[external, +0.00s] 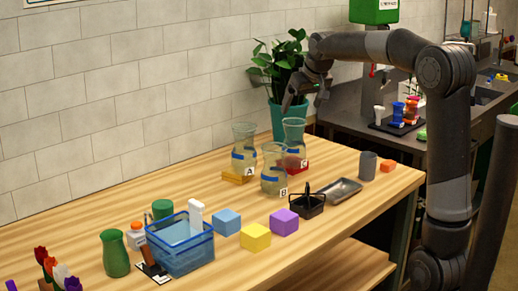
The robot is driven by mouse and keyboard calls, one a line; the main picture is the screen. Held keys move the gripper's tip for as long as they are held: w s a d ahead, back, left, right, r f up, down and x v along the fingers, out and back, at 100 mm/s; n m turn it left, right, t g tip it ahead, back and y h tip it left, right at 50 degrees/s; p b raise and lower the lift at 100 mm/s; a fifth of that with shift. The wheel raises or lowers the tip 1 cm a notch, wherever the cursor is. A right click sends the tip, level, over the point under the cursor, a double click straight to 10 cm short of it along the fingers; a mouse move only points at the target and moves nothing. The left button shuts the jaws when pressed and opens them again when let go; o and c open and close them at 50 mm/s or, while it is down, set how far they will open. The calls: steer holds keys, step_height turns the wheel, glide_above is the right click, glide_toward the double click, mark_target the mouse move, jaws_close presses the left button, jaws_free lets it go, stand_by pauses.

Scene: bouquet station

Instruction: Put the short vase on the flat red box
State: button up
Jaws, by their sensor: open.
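Three clear glass vases with blue bands stand together mid-table: vase A (244,142), vase B (274,170) and vase C (293,131). Vase B is nearest and may be the shortest, but their heights look close. A flat red box (300,168) shows low at vase C; whether the vase stands on it or in front of it is hard to tell. Vase A appears to be on a flat yellow box (236,178). A small green vase (116,254) stands at the front left. My gripper (289,104) is open and empty, above the vases, in front of the plant.
A potted plant (279,117) stands behind the vases. A black basket (307,206), metal tray (341,190), grey cup (368,166) and purple cube (284,222) lie to the right and front. A blue basket (181,248) is at left. Bare wood lies around vase A's left.

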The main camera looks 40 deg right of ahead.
steer(key=s+a+f+n, duration=0.1)
steer(key=s+a, duration=0.5)
steer(key=s, duration=0.2)
steer(key=s+a+n, duration=0.1)
steer(key=s+a, duration=0.4)
steer(key=s, duration=0.3)
steer(key=s+a+f+y, duration=0.1)
steer(key=s+a+f, duration=0.1)
steer(key=s+f, duration=0.2)
steer(key=s+a+f+n, duration=0.1)
steer(key=s+a+f, duration=0.2)
steer(key=s, duration=0.8)
steer(key=shift+a+f+y, duration=0.3)
steer(key=shift+f+y, duration=0.1)
steer(key=shift+f, duration=0.25)
steer(key=shift+w, duration=0.15)
steer(key=shift+c, duration=0.7)
